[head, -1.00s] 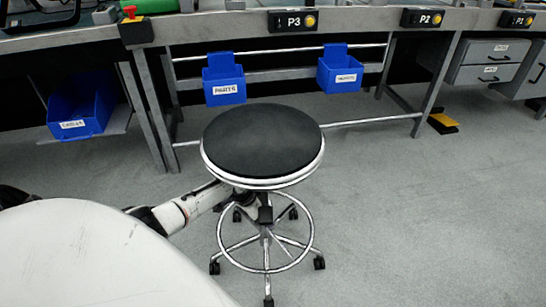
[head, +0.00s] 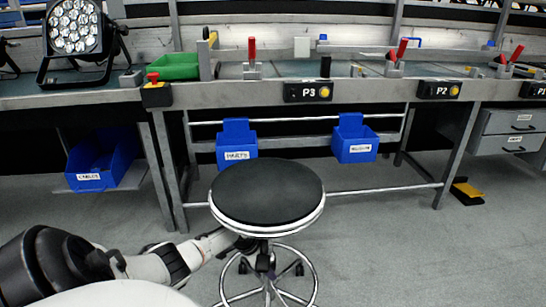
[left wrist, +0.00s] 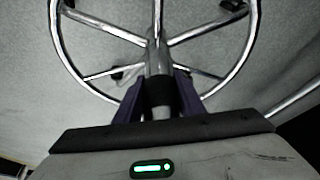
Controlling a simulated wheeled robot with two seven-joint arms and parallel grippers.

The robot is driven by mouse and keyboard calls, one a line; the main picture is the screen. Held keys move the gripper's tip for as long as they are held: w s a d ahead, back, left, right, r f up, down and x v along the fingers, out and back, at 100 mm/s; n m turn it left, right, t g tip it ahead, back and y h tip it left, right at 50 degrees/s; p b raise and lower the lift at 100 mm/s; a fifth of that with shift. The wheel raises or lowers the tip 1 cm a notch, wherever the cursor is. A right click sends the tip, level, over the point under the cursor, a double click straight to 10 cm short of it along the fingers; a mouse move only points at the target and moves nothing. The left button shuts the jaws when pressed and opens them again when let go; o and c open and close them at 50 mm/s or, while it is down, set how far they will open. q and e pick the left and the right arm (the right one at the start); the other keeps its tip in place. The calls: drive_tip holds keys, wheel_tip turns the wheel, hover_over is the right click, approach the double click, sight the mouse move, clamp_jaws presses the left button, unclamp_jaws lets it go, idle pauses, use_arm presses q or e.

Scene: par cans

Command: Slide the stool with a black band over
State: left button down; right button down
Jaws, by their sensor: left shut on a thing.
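The stool (head: 267,190) has a round black seat with a pale, shiny rim, a chrome foot ring and a wheeled base. It stands upright on the floor in front of the bench. In the left wrist view, its column (left wrist: 152,60) carries a black band (left wrist: 160,95) between my fingers. My left gripper (head: 240,246) reaches in from the left, low under the seat; it also shows in the left wrist view (left wrist: 160,98), shut on the column at the band. The seat partly hides the fingers in the head view. My right gripper is not in view.
A long bench (head: 230,95) with P3 and P2 panels runs behind the stool. Blue bins (head: 237,150) hang from its lower rail, close behind the seat. A bench leg (head: 168,170) stands left of the stool. Open grey floor (head: 390,260) lies to the right.

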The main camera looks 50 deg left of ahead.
use_arm(q)
drive_tip(key=shift+s+a, duration=0.15)
drive_tip(key=shift+a, duration=0.05)
drive_tip(key=c, duration=1.1)
unclamp_jaws()
drive_tip(key=shift+d, duration=0.1)
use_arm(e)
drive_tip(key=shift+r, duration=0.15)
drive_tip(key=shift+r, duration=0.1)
use_arm(q)
drive_tip(key=s+a+p, duration=0.1)
drive_tip(key=s+p, duration=0.1)
drive_tip(key=s, duration=0.4)
drive_tip(key=s+a+r+p, duration=0.1)
drive_tip(key=s+p, duration=0.2)
drive_tip(key=s, duration=0.3)
drive_tip(key=shift+a, duration=0.35)
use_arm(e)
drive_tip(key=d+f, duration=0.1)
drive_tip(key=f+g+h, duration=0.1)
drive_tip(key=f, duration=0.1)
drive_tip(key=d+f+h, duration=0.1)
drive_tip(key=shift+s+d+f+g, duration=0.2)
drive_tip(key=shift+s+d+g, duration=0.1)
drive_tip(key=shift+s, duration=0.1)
use_arm(q)
drive_tip(key=shift+s, duration=0.1)
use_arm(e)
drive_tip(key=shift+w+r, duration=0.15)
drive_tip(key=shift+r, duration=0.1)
